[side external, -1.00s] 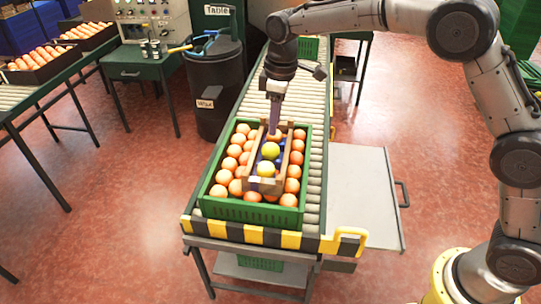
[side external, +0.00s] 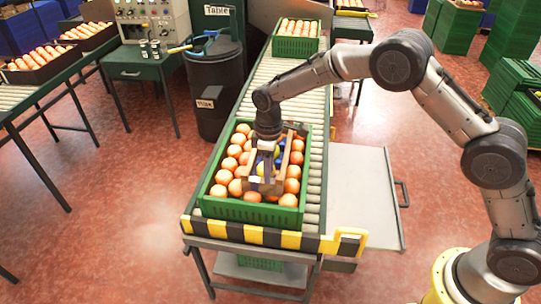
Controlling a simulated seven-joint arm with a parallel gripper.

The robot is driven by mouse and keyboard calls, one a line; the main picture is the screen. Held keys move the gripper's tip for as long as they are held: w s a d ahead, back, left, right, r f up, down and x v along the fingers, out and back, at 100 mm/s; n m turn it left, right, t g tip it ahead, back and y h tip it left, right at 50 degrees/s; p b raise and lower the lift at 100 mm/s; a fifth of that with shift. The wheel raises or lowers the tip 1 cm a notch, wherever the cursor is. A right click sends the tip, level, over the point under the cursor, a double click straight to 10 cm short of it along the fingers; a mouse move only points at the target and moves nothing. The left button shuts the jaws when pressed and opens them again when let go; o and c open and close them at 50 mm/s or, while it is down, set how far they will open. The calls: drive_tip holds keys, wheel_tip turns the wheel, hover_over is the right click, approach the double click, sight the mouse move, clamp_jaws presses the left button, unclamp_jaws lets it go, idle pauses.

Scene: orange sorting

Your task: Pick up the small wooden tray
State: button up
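The small wooden tray (side external: 264,186) sits among the oranges (side external: 222,177) in the green crate (side external: 250,211), at the near end of the roller conveyor. It holds yellow fruit (side external: 275,151) and shows some blue inside; much of its middle is hidden by my arm's end. My gripper (side external: 260,174) points down over the tray, low and close to it, in the side view. The fingers are small and overlap the tray and fruit, so I cannot tell whether they touch it or how far they are open.
The conveyor (side external: 318,110) runs away behind the crate, with another green crate of oranges (side external: 296,38) at its far end. A black bin (side external: 213,95) stands left of it. A grey panel (side external: 365,195) juts out on the right. A yellow-black striped edge (side external: 262,235) borders the front.

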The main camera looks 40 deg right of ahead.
wheel_tip(320, 180, down, 4)
drive_tip(key=shift+f, duration=0.2)
clamp_jaws()
drive_tip(key=shift+w+r, duration=0.1)
